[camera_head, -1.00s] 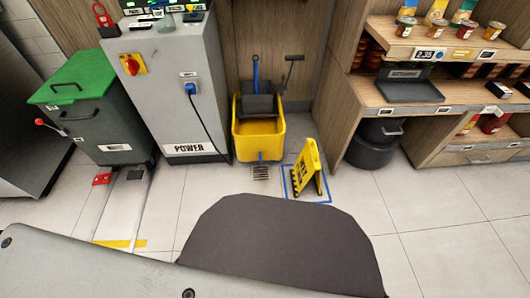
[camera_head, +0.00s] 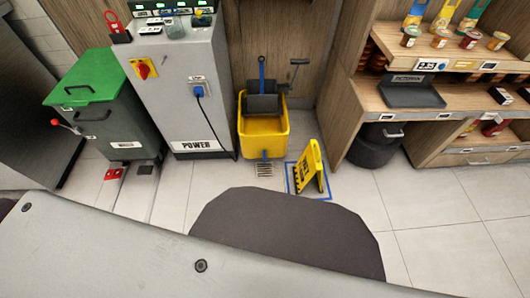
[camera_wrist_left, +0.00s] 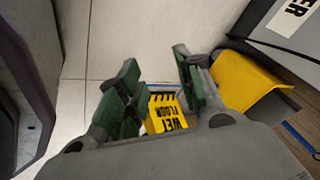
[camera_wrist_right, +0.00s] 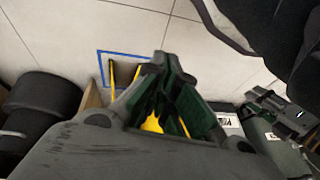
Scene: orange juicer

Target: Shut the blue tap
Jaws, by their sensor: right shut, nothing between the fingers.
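The yellow mop bucket (camera_head: 263,137) stands on the floor against the wooden wall in the head view. A small blue tap (camera_head: 264,155) is low on its front, above a floor grate; whether it is open is too small to tell. No gripper shows in the head view. In the left wrist view my left gripper (camera_wrist_left: 153,65) is open and empty, with part of the yellow bucket (camera_wrist_left: 245,82) apart from it at right. In the right wrist view my right gripper (camera_wrist_right: 162,62) is shut and empty. The blue tap is not visible in either wrist view.
A yellow wet-floor sign (camera_head: 308,168) stands inside a blue floor outline, right of the bucket. The grey power cabinet (camera_head: 190,90) with a hanging black cable is left of it. A green-lidded bin (camera_head: 105,110) stands further left. Tiled floor is clear at right.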

